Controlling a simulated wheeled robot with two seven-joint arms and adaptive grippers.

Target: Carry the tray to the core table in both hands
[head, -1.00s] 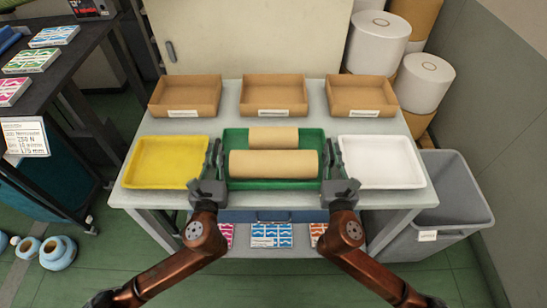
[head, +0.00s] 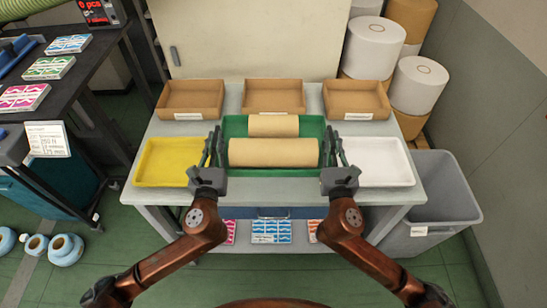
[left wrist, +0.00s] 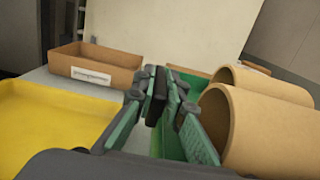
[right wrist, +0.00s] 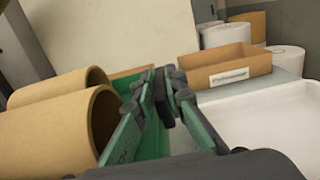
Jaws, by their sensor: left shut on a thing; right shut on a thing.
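The green tray (head: 272,173) carries two brown cardboard cores, a shorter one (head: 273,125) behind a longer one (head: 273,153), both lying crosswise.
A yellow tray (head: 165,165) sits left and a white tray (head: 380,170) right, close to my grippers. Cardboard boxes (head: 274,95) line the table's back. A grey bin (head: 440,190) stands right, a dark bench (head: 60,90) left. White rolls (head: 375,45) stand behind.

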